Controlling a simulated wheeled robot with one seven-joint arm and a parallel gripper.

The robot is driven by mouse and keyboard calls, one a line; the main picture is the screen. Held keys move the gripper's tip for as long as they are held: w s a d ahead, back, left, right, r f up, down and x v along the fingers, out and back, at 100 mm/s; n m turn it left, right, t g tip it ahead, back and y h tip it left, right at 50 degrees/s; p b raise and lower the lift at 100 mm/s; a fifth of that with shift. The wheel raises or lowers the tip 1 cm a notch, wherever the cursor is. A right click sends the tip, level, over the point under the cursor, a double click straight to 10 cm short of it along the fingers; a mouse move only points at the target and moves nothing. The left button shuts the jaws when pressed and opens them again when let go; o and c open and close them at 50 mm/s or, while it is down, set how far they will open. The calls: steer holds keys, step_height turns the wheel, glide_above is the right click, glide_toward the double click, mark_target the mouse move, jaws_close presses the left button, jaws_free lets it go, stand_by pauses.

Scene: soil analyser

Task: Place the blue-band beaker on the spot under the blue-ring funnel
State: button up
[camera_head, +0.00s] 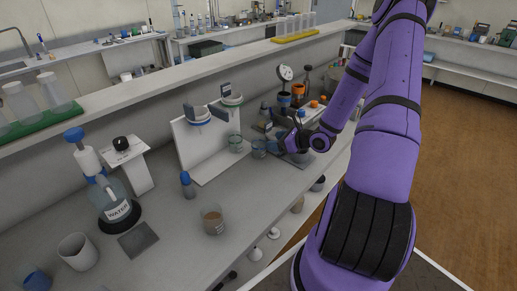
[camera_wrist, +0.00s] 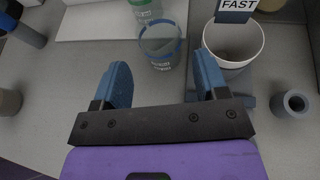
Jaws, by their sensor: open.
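The clear blue-band beaker (camera_head: 259,149) stands upright on the bench, just right of the white funnel stand. In the wrist view the beaker (camera_wrist: 160,48) is ahead of the gap between my fingertips, apparently untouched. My gripper (camera_wrist: 160,72) is open and empty, low over the bench; in the head view it (camera_head: 281,144) is right of the beaker, partly hidden by its own wrist. The blue-ring funnel (camera_head: 197,116) hangs at the left of the stand (camera_head: 194,146). The stand's white base (camera_head: 207,174) below it is bare.
A green-band beaker (camera_head: 236,143) stands under the green-ring funnel (camera_head: 232,98). A white cup labelled FAST (camera_wrist: 234,48) stands close by my right finger. A blue-capped bottle (camera_head: 187,184) and a brown-filled beaker (camera_head: 213,220) stand in front of the stand.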

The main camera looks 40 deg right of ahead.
mark_target(259, 143)
steer(key=x, duration=0.3)
steer(key=shift+w+a+f, duration=0.1)
steer(key=shift+w+f, duration=0.05)
steer(key=shift+f+x, duration=0.2)
steer(key=shift+x, duration=1.1)
steer(key=shift+f+x, duration=0.2)
steer(key=shift+x, duration=1.05)
steer(key=shift+c, duration=0.2)
steer(key=c, duration=0.6)
steer(key=shift+r, duration=0.1)
